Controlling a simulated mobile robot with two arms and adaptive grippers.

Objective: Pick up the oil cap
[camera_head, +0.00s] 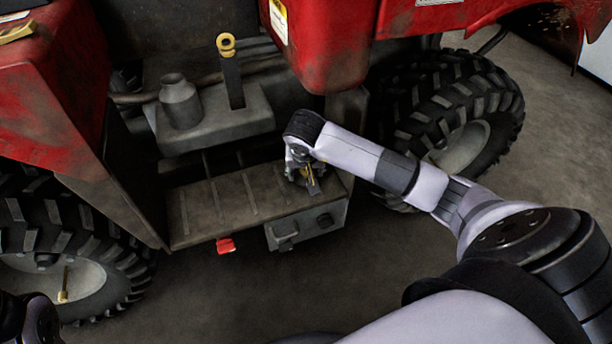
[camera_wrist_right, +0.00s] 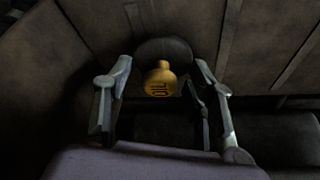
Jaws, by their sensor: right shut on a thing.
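The oil cap (camera_wrist_right: 160,82) is yellow with dark lettering and shows between the fingers in the right wrist view, in front of a dark rounded part. My right gripper is shut on the oil cap, low over the right end of the vehicle's footboard (camera_head: 215,205). Its two fingers also stand left and right of the cap in the wrist view (camera_wrist_right: 160,100). My left gripper is not in view.
The red vehicle body (camera_head: 325,45) overhangs the footwell. The floor (camera_head: 240,300) in front is clear.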

